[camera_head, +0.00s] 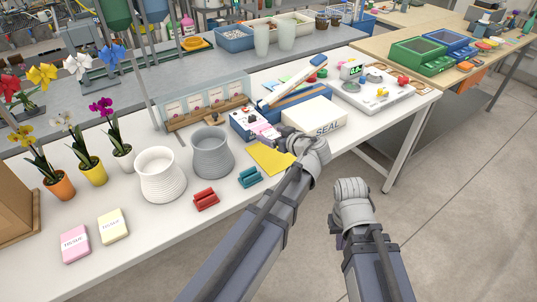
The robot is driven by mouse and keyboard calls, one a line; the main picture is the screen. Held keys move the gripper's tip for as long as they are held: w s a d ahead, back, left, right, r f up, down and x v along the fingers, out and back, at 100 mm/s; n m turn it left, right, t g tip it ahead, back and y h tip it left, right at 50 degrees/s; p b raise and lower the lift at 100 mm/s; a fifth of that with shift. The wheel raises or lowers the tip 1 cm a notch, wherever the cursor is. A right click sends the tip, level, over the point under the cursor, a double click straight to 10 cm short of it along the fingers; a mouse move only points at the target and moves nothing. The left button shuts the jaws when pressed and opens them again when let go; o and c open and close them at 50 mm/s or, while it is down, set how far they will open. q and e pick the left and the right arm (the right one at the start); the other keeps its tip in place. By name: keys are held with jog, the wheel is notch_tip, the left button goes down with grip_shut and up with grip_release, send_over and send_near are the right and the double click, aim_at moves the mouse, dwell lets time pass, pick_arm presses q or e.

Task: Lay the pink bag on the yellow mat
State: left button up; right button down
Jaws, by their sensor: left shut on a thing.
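A pink bag (263,129) is in the jaws of my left gripper (283,142), in front of the blue sealing machine. The gripper is shut on it, and the bag is partly hidden. The yellow mat (268,158) lies flat on the white table just below and left of this gripper; my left wrist covers its right edge. The bag appears above the mat's far side; I cannot tell whether it touches anything. My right gripper (351,190) is over the floor beyond the table's front edge, its fingers hidden.
A white SEAL box (314,117) stands right behind my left wrist. A blue sealer (292,98) is behind it. A grey pot (211,153), white pot (160,175), red clip (206,199) and teal clip (250,177) stand left. Tissue packs (75,243) lie front left.

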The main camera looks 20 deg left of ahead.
pick_arm(q)
jog(key=shift+w+d+r, duration=0.2)
jog(key=shift+w+d, duration=0.35)
jog(key=shift+d, duration=0.3)
jog(key=b, duration=0.6)
send_over(277, 160)
notch_tip(277, 160, down, 6)
jog(key=shift+d+f, duration=0.1)
jog(key=shift+f, duration=0.1)
notch_tip(277, 160, down, 4)
jog(key=b, duration=0.4)
jog(key=shift+r, duration=0.15)
jog(key=o, duration=1.1)
